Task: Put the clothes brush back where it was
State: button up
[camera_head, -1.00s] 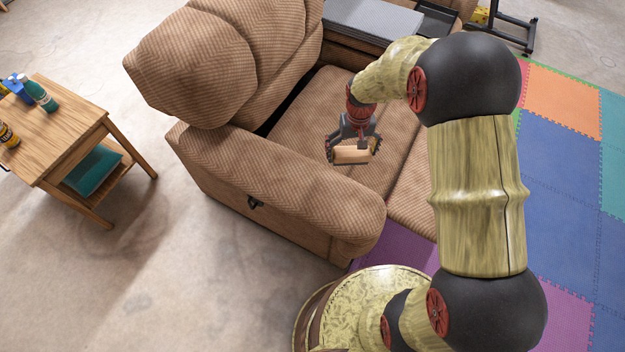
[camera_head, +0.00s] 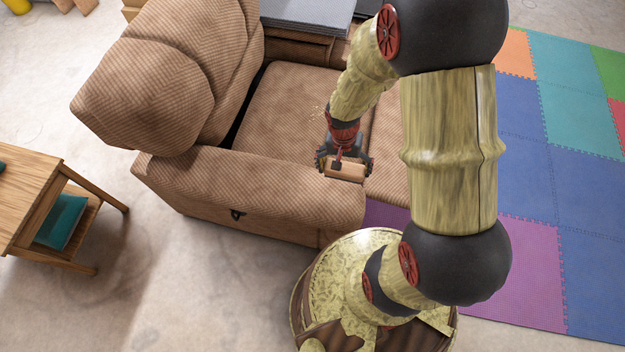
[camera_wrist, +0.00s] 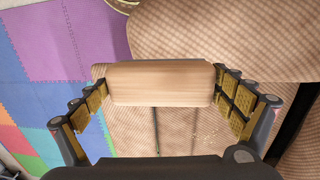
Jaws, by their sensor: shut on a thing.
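The clothes brush shows as a light wooden block (camera_head: 345,171) between the fingers of my gripper (camera_head: 344,165). In the wrist view the brush (camera_wrist: 160,83) lies crosswise, with a finger at each end. My gripper (camera_wrist: 165,100) is shut on it. In the head view the gripper holds it over the front of the brown recliner (camera_head: 290,110), near the inner side of the near armrest (camera_head: 240,185). Any bristles are hidden. I cannot tell how high the brush is above the seat.
A wooden side table (camera_head: 35,190) with a teal item (camera_head: 62,222) on its lower shelf stands at the left. A grey flat surface (camera_head: 308,14) lies beyond the recliner. Coloured foam mats (camera_head: 575,180) cover the floor at right. Bare floor lies between table and recliner.

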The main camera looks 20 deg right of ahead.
jog(key=b, duration=0.3)
send_over(314, 184)
jog(key=f, duration=0.7)
jog(key=shift+s+d, duration=0.15)
jog(key=shift+d, duration=0.2)
jog(key=shift+w+a+f+b, duration=0.25)
jog(key=shift+a+f+b, duration=0.15)
jog(key=shift+a+f, duration=0.1)
jog(key=shift+w+f+b, duration=0.1)
jog(key=shift+f+b, duration=0.8)
jog(key=shift+f, duration=0.7)
jog(key=shift+f, duration=0.1)
jog(key=o, duration=0.8)
jog(key=shift+o, duration=0.6)
